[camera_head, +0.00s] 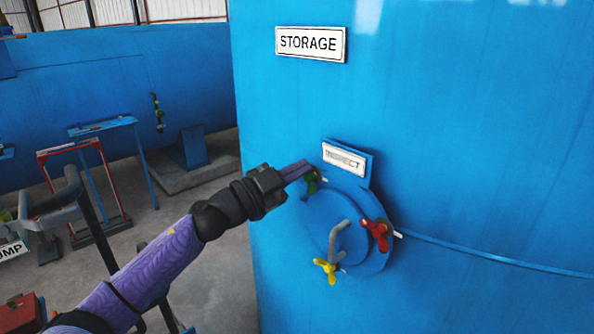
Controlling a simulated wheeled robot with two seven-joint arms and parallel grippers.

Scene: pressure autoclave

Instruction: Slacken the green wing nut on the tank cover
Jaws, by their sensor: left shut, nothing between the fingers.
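The round blue tank cover (325,222) sits on the side of the large blue tank, with a bent grey handle (338,236) on it. The green wing nut (312,183) is at the cover's upper left edge, partly hidden by my left gripper. My left gripper (303,170) is shut with nothing between its fingers, its tips right at the green wing nut; I cannot tell whether they touch it. A red wing nut (378,232) is at the cover's right and a yellow wing nut (328,268) at its bottom. My right gripper is out of view.
An INSPECT plate (344,160) juts out just above the cover, close to my left gripper. A STORAGE sign (311,44) is higher on the tank. A thin blue line (480,256) runs right from the cover. Stands and pump equipment (45,215) are on the left floor.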

